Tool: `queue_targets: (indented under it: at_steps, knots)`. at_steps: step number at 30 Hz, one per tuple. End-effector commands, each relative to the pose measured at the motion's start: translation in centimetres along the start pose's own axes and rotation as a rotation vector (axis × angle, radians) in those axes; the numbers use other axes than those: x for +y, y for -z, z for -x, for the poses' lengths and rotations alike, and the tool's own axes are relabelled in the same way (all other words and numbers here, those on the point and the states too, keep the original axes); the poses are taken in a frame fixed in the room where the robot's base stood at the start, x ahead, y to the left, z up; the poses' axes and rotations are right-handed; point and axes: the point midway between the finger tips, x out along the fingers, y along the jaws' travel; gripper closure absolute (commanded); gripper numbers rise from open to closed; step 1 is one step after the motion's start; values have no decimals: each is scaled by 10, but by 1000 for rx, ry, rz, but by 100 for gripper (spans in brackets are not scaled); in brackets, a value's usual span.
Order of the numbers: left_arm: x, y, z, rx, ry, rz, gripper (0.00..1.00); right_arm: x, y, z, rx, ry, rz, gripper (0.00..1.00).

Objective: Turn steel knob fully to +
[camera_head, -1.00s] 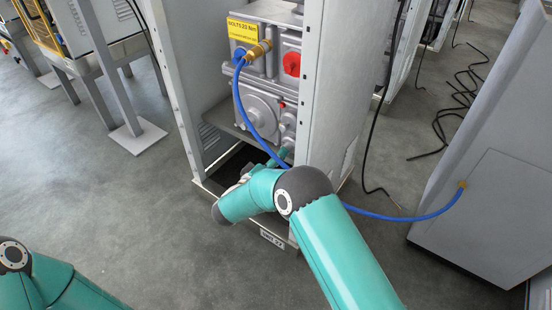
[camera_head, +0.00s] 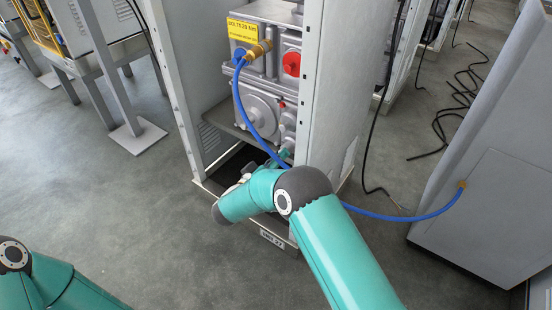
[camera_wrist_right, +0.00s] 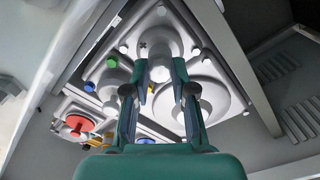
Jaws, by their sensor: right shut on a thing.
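The steel knob (camera_wrist_right: 160,72) shows in the right wrist view as a grey round part on the front of the grey machine. My right gripper (camera_wrist_right: 161,66) has one finger on each side of it and is shut on it; the fingers hide part of the knob. In the head view my right gripper (camera_head: 284,155) is at the lower front of the machine (camera_head: 262,105), inside the open frame. The knob is mostly hidden there by the gripper and cannot be made out clearly. Of my left arm only a link shows at lower left; its gripper is out of view.
A red knob (camera_head: 291,64), a brass fitting (camera_head: 258,50) and a yellow label (camera_head: 242,30) sit higher on the machine. A blue hose (camera_head: 243,105) hangs close by the gripper. Frame posts (camera_head: 176,95) and a side panel (camera_head: 343,80) flank the opening.

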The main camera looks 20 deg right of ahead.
Motion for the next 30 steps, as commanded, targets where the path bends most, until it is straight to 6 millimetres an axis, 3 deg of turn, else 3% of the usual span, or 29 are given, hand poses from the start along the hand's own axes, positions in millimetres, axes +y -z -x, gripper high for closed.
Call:
queue_targets:
  at_steps: [1,2,6,15,20,30]
  knots:
    - [0,0,0,0,0,0,35,-1,-7,-2,-15,-2,8,100]
    - [0,0,0,0,0,0,35,-1,-7,-2,-15,-2,8,72]
    - [0,0,0,0,0,0,35,-1,-5,-2,-12,-1,7,50]
    - [0,0,0,0,0,0,35,0,-2,0,-6,0,4,50]
    - [0,0,0,0,0,0,35,-1,-2,11,-5,3,5,50]
    - [0,0,0,0,0,0,35,-2,-2,74,-2,3,6,50]
